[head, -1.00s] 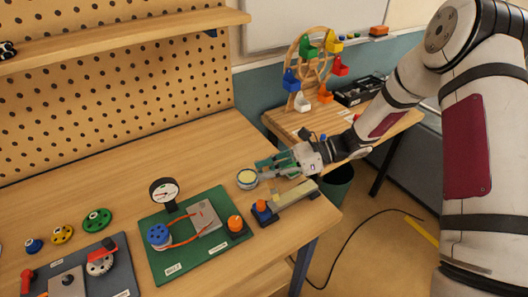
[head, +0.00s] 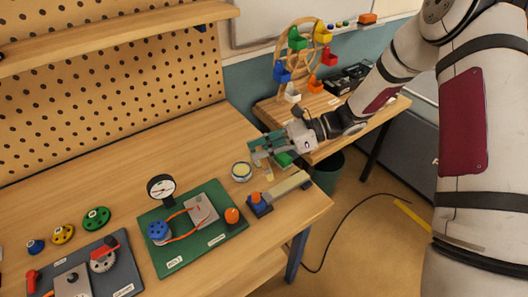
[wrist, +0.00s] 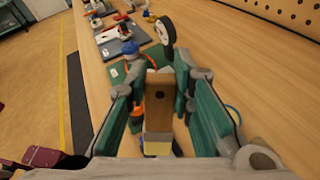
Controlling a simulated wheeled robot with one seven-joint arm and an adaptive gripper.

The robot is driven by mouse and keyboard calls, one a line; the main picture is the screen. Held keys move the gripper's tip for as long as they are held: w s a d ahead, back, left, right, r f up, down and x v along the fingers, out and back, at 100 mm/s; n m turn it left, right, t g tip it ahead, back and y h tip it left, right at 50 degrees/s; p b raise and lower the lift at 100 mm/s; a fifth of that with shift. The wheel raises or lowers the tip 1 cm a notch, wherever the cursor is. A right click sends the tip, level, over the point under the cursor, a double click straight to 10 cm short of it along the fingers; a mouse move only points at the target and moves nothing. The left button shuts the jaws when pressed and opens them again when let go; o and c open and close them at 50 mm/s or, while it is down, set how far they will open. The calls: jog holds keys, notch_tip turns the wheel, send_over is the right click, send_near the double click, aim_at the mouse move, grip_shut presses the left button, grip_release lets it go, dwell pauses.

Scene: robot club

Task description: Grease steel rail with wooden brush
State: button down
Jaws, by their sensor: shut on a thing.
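My gripper (head: 262,153) is shut on the wooden brush and holds it above the bench, just behind and to the right of the open tin (head: 241,172). The brush (wrist: 158,88) shows in the wrist view as a wooden handle with a hole, between the green fingers, with its paler end lower in the picture. In the head view only a small pale part shows under the fingers. The steel rail (head: 288,188) lies near the bench's right front corner, right of the tin and apart from the brush.
A green board (head: 180,258) with a gauge (head: 161,187) and orange knob (head: 232,215) lies left of the rail. A darker board (head: 120,262) is further left. A side table with a toy wheel (head: 300,62) stands behind my arm. The bench behind the tin is clear.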

dwell(0.4)
jog(key=shift+f, duration=0.55)
jog(key=shift+r+b, duration=0.1)
jog(key=shift+b, duration=0.35)
